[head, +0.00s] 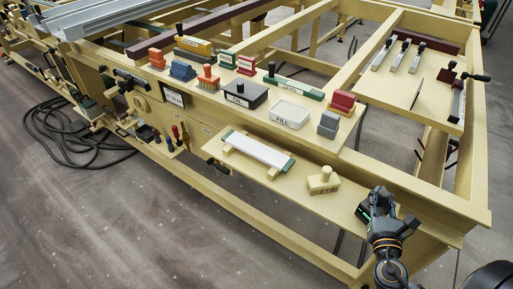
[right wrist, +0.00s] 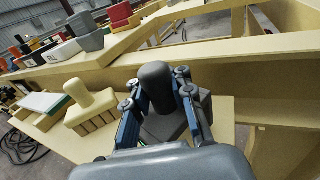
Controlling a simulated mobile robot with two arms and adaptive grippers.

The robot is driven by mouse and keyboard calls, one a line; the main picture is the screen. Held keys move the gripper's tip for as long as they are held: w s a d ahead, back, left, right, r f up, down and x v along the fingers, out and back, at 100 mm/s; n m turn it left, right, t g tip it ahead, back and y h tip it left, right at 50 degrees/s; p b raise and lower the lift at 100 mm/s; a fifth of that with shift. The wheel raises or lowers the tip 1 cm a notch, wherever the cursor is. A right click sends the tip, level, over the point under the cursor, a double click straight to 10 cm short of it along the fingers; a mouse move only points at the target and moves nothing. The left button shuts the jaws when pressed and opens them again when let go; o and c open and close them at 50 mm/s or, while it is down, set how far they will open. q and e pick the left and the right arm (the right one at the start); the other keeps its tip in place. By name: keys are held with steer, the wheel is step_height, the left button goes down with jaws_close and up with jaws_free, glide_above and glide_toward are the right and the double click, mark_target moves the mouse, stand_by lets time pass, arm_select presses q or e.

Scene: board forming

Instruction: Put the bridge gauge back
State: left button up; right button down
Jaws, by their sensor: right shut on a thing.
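My right gripper (head: 378,207) is at the right end of the low front shelf (head: 297,187). In the right wrist view its fingers (right wrist: 160,104) are shut around the knob of a dark grey block (right wrist: 156,78), probably the bridge gauge; no label on it is readable. The block is upright over the shelf board, and I cannot tell whether its base touches it. In the head view the gripper mostly hides it. A cream knobbed block with slots (head: 323,181) stands to its left; it also shows in the right wrist view (right wrist: 92,104). My left gripper is not in view.
A white board with green ends (head: 259,149) lies farther left on the low shelf. The upper shelf holds a FILL tray (head: 290,114), an OIL box (head: 244,94), a grey block (head: 328,124) and a red block (head: 343,102). A frame rail (head: 420,186) runs behind the gripper.

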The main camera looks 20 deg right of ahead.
steer(key=shift+f, duration=0.25)
steer(key=c, duration=0.7)
jaws_free()
steer(key=shift+s+a, duration=0.1)
steer(key=shift+s, duration=0.05)
steer(key=v, duration=1.1)
steer(key=shift+s+a, duration=0.15)
steer(key=shift+s, duration=0.2)
steer(key=shift+f, duration=0.1)
